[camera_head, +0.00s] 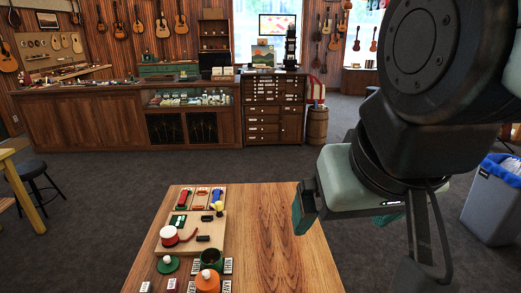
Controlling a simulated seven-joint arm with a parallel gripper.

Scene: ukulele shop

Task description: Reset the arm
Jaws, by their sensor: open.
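My arm fills the right side of the head view, its dark joint housing at the top right. My gripper (307,207) hangs over the right edge of the wooden table (277,238), with a teal finger showing on its left side. The gripper is open, and I see nothing between its fingers. Part of it is hidden behind its own pale green body. It is apart from the items on the table.
A wooden board (206,230) holds a red-and-white round item (168,236) and small parts. The table's right half is clear. A grey bin (490,208) stands right, a stool (35,185) left.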

